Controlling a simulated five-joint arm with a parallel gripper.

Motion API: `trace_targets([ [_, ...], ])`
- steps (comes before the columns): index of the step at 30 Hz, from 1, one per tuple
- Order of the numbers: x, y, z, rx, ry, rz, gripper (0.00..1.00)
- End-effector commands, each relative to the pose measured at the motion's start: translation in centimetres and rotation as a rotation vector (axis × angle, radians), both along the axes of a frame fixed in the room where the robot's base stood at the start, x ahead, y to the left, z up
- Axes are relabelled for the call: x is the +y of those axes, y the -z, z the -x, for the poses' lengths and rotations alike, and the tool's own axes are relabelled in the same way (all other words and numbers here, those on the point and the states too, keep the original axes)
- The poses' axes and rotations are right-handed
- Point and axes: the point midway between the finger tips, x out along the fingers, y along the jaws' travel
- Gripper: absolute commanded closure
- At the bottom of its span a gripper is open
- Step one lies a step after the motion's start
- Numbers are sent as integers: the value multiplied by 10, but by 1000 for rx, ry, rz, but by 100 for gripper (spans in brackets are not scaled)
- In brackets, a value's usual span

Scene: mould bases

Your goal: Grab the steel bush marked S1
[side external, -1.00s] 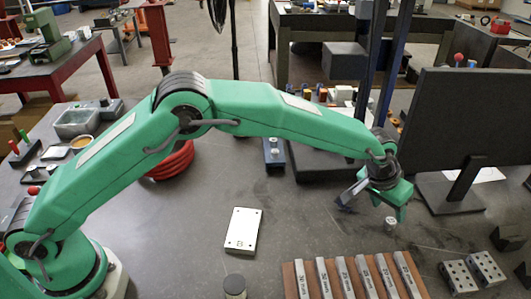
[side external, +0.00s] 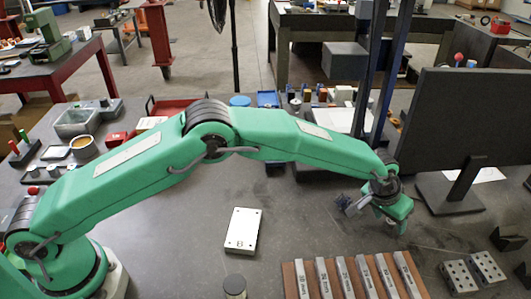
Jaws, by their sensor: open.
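My gripper (side external: 378,217) is low over the table at the right, with a grey jaw on its left and a green jaw on its right. It is open. A small steel bush stood on the table just below it a second ago. My gripper now covers that spot, so I cannot tell whether the bush lies between the jaws or touches them. No S1 mark can be read.
A white plate marked B (side external: 244,230) lies mid-table. A brown rack of marked steel bars (side external: 350,278) is in front of my gripper. Drilled blocks (side external: 474,271) are at right. A dark panel (side external: 467,125) stands behind. A short cylinder (side external: 234,287) is at the front edge.

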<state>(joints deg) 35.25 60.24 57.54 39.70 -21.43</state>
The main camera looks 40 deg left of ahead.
Motion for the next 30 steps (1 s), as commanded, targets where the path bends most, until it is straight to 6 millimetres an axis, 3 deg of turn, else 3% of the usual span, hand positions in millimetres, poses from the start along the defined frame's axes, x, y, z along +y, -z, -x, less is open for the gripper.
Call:
trace_targets([
  [19,-1,6,-2,0,0,0,48],
  [27,-1,6,-2,0,0,0,97],
  [30,-1,5,-2,-1,0,0,97],
])
